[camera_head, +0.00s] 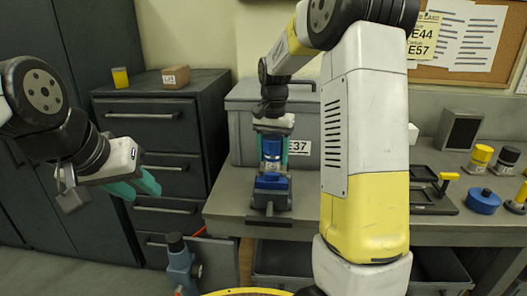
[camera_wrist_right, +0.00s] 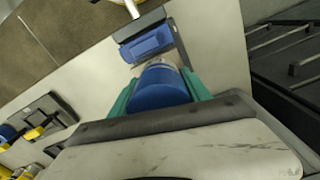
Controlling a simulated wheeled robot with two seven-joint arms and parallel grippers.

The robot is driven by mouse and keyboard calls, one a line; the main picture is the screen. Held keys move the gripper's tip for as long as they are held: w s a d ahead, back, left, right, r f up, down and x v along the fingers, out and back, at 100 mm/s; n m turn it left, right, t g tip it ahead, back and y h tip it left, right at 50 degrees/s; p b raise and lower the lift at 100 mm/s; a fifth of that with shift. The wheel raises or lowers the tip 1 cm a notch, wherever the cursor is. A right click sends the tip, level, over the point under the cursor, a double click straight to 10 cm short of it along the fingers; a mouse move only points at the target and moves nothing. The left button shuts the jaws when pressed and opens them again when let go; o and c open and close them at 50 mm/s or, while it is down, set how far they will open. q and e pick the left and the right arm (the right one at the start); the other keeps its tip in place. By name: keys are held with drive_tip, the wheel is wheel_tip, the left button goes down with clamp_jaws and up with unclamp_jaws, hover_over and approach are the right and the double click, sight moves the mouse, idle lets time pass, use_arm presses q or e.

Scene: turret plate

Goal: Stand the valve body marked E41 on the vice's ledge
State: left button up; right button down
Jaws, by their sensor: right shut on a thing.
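My right gripper (camera_head: 271,148) is shut on a blue valve body (camera_head: 271,151), with teal fingers on both sides of it. The valve body looks upright, with a pale band low on it; its marking is too small to read. It also shows in the right wrist view (camera_wrist_right: 160,88) between the fingers (camera_wrist_right: 160,95). The blue vice (camera_head: 270,190) stands on the bench just below it, and beyond it in the wrist view (camera_wrist_right: 150,42). I cannot tell whether they touch. My left gripper (camera_head: 143,189) is open and empty, left of the bench.
A grey case (camera_head: 245,105) labelled E37 stands behind the vice. Black trays (camera_head: 430,198), a blue round part (camera_head: 483,201) and yellow-topped parts (camera_head: 481,156) are at the bench's right. A drawer cabinet (camera_head: 160,135) stands at left. The bench (camera_head: 228,208) is clear left of the vice.

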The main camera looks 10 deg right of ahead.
sight(273, 138)
drive_tip(key=shift+f, duration=0.35)
idle(0.3)
drive_tip(key=shift+f, duration=0.35)
drive_tip(key=shift+f, duration=0.8)
idle(1.5)
drive_tip(key=shift+c, duration=2.1)
unclamp_jaws()
wheel_tip(273, 138, up, 8)
drive_tip(key=shift+f, duration=0.1)
